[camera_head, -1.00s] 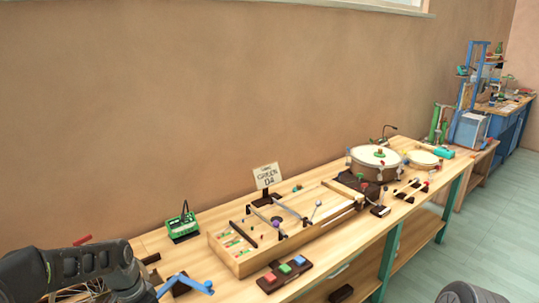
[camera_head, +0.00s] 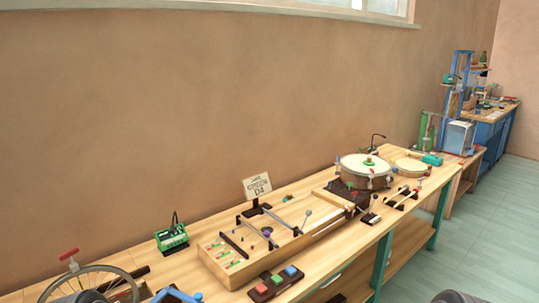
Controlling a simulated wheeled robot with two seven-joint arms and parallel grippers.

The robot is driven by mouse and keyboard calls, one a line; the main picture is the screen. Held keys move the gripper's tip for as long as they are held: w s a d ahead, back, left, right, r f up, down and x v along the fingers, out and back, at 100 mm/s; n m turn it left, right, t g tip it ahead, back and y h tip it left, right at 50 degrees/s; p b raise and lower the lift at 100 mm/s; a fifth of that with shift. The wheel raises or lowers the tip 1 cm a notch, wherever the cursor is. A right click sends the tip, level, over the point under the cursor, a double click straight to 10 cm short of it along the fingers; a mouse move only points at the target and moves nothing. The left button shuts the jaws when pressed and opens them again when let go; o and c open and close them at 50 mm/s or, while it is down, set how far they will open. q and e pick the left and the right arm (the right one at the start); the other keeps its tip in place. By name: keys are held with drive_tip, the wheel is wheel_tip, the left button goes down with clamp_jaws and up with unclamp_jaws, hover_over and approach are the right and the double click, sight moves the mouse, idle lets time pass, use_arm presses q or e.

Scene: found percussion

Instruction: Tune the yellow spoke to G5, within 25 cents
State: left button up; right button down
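A spoked wheel (camera_head: 118,271) stands at the lower left of the head view, partly cut off by the picture's bottom edge. Its spokes are thin and I cannot make out a yellow one. A red-topped handle (camera_head: 69,254) rises at the wheel's left side. A dark rounded part of my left arm shows at the bottom edge in front of the wheel, and a dark part of mine shows at the bottom right. Neither gripper's fingers are in the picture.
A green device (camera_head: 172,238) stands right of the wheel. A blue bar (camera_head: 178,295) lies near the front. A wooden stringed box (camera_head: 232,272), a card reading "GREEN D4" (camera_head: 257,186), a colored-button block (camera_head: 276,282) and a drum (camera_head: 366,166) fill the bench (camera_head: 350,248) rightward.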

use_arm(q)
clamp_jaws()
idle(1.6)
